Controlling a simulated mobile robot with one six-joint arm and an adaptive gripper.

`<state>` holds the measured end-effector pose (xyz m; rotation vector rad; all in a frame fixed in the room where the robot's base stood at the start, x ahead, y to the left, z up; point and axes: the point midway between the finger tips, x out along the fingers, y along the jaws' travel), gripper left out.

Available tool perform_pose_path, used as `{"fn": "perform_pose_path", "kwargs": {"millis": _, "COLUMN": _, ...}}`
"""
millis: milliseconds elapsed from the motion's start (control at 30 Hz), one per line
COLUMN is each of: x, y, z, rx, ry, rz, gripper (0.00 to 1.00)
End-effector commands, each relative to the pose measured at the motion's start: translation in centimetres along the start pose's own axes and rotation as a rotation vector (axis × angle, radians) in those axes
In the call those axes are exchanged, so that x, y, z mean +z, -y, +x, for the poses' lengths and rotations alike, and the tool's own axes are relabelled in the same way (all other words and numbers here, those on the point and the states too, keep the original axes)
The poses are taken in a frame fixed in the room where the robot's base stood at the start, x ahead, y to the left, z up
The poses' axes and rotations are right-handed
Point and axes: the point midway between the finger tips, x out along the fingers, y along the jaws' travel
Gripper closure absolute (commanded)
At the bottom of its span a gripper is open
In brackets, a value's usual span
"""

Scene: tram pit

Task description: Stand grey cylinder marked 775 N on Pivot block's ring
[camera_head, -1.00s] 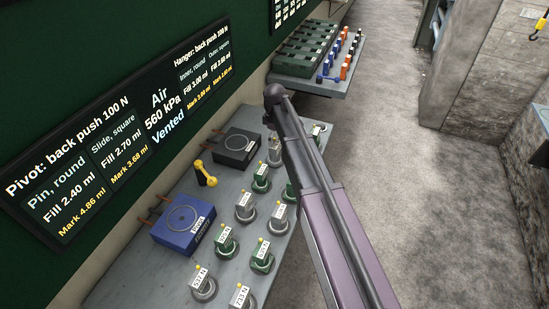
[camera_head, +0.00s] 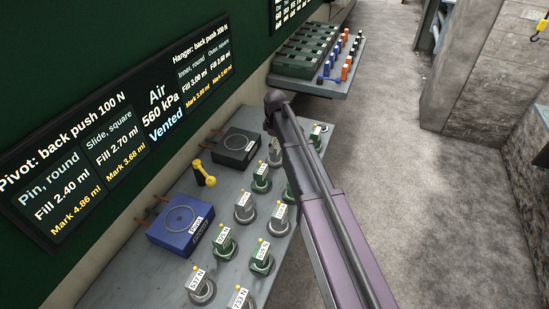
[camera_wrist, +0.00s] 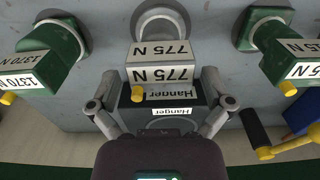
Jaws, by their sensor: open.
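The grey cylinder marked 775 N (camera_wrist: 160,62) stands upright on the bench in the wrist view, its label toward me. My gripper (camera_wrist: 157,92) is open there, one finger to each side of the label's near edge, with nothing held. I cannot tell whether a finger touches it. The blue Pivot block (camera_head: 171,241) lies on the bench in the head view, with a bare round ring (camera_head: 180,219) on top. My arm hides the gripper in the head view, and the 775 N mark cannot be read there.
A green cylinder marked 1370 N (camera_wrist: 52,48) and another green one (camera_wrist: 275,40) flank the 775 N cylinder. The dark Hanger block (camera_head: 236,147) and a yellow handle (camera_head: 204,173) are close by. Several labelled cylinders stand in front of the Pivot block.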

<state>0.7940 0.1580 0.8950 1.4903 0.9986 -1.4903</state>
Motion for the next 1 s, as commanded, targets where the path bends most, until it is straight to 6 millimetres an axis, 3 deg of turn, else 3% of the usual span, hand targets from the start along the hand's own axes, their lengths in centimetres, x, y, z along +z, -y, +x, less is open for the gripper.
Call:
{"fn": "perform_pose_path", "kwargs": {"millis": 300, "x": 0.0, "y": 0.0, "z": 2.3, "rx": 0.000, "ry": 0.000, "rz": 0.000, "gripper": 0.00}}
{"fn": "perform_pose_path", "kwargs": {"millis": 1000, "x": 0.0, "y": 0.0, "z": 2.4, "rx": 0.000, "ry": 0.000, "rz": 0.000, "gripper": 0.00}}
